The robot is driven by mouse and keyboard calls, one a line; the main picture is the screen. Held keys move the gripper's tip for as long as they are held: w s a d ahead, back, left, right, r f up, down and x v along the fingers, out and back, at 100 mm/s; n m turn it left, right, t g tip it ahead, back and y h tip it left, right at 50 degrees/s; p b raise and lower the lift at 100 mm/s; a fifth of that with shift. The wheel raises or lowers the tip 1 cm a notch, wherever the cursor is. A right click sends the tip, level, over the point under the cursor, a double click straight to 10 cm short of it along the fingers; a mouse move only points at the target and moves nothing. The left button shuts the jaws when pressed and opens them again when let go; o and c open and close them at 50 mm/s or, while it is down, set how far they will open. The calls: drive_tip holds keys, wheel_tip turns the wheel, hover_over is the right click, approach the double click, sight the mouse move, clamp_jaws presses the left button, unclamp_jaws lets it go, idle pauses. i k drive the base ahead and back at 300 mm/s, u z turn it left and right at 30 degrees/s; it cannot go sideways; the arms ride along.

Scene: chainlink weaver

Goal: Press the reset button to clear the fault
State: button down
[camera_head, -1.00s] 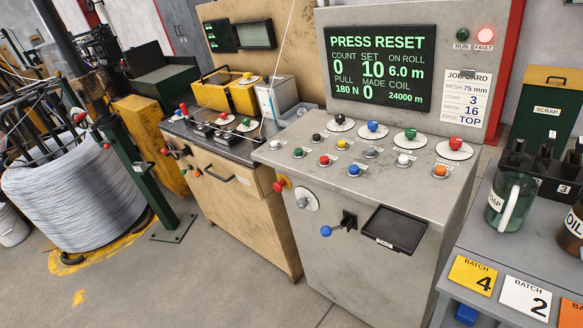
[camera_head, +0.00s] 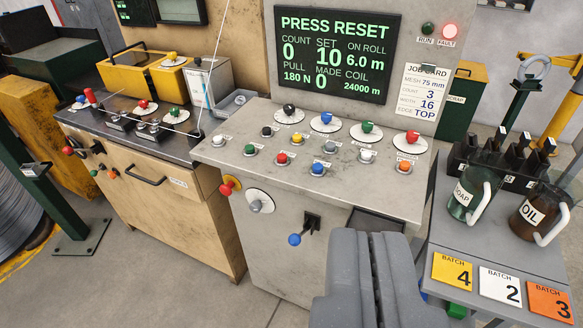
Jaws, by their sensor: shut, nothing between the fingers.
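The grey control console (camera_head: 215,155) stands ahead. Its screen (camera_head: 334,53) reads PRESS RESET, and the FAULT lamp (camera_head: 450,31) glows red beside a dark green RUN lamp (camera_head: 428,28). The back row of buttons on white discs has black (camera_head: 289,110), blue (camera_head: 326,119), green (camera_head: 367,127) and red (camera_head: 413,137). Smaller coloured buttons sit in front of them. The button labels are too small to read, so I cannot tell which is reset. My gripper (camera_head: 369,243) is shut and empty, low in front of the console, apart from the buttons. It partly hides the console's black tray.
A red knob (camera_head: 229,187) and a blue-tipped lever (camera_head: 295,239) project from the console front. At right, a grey bench (camera_head: 440,237) holds SOAP (camera_head: 471,194) and OIL (camera_head: 540,218) jugs and batch cards. A wooden cabinet (camera_head: 195,205) with more controls stands left.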

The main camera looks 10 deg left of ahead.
sight(316, 166)
drive_tip(key=u, duration=0.1)
drive_tip(key=i, duration=1)
drive_tip(key=z, duration=0.05)
